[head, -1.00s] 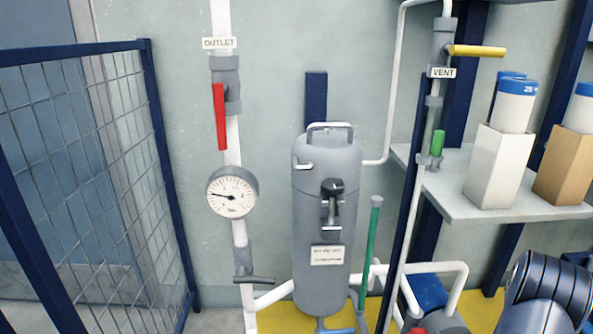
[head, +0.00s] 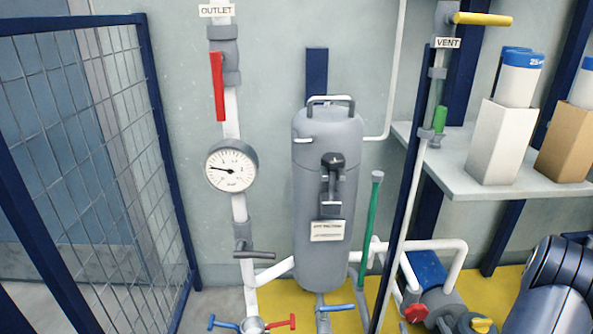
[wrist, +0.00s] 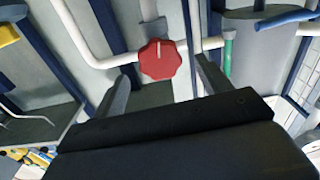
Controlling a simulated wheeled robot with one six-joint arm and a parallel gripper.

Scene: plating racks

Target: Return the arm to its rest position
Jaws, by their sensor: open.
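My gripper (wrist: 164,74) shows in the wrist view with its two dark fingers spread apart and nothing held between them. A red knob (wrist: 160,60) on white pipework appears beyond the fingertips, in line with the gap; I cannot tell how far off it is. In the head view a dark, rounded link of my arm (head: 556,285) is at the lower right corner. The gripper itself is outside the head view.
A grey filter vessel (head: 325,200) stands mid-view, with a pressure gauge (head: 231,166) and red-handled outlet valve (head: 218,85) to its left. A shelf (head: 455,175) with boxes is at right. A mesh fence (head: 90,150) is at left. Low pipework carries a red knob (head: 415,312).

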